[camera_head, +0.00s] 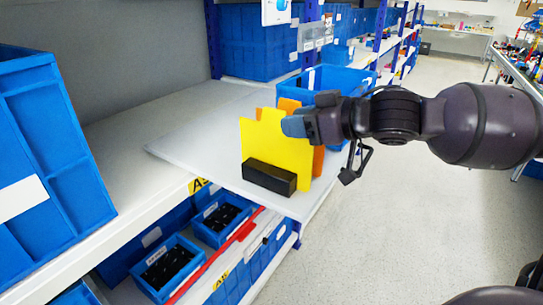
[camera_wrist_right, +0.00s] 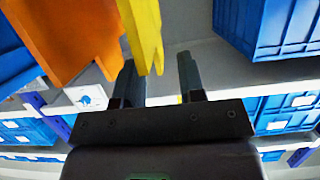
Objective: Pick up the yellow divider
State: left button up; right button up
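The yellow divider (camera_head: 262,137) stands upright on the grey shelf board, behind a black block. An orange divider (camera_head: 318,162) stands just behind it, mostly hidden. My right gripper (camera_head: 292,126) is at the yellow divider's upper right edge. In the right wrist view my right gripper (camera_wrist_right: 157,62) is open. The yellow divider (camera_wrist_right: 146,28) reaches into the gap between its fingers, nearer the left finger. The orange divider (camera_wrist_right: 70,38) lies left of that finger. I cannot tell whether a finger touches the yellow divider. My left gripper is not in view.
The black block (camera_head: 268,177) sits at the yellow divider's foot. A blue bin (camera_head: 340,78) stands behind the dividers. A large blue crate (camera_head: 45,150) is at the left. The grey board (camera_head: 195,145) is bare left of the dividers. Open floor lies to the right.

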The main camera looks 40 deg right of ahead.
aim_at(274, 127)
jog(key=shift+w, duration=0.15)
jog(key=b+x, duration=0.3)
jog(key=x, duration=0.1)
jog(key=shift+d, duration=0.15)
jog(key=shift+w+a+b, duration=0.3)
jog(key=shift+w+b, duration=0.35)
jog(key=shift+r, duration=0.15)
grip_shut()
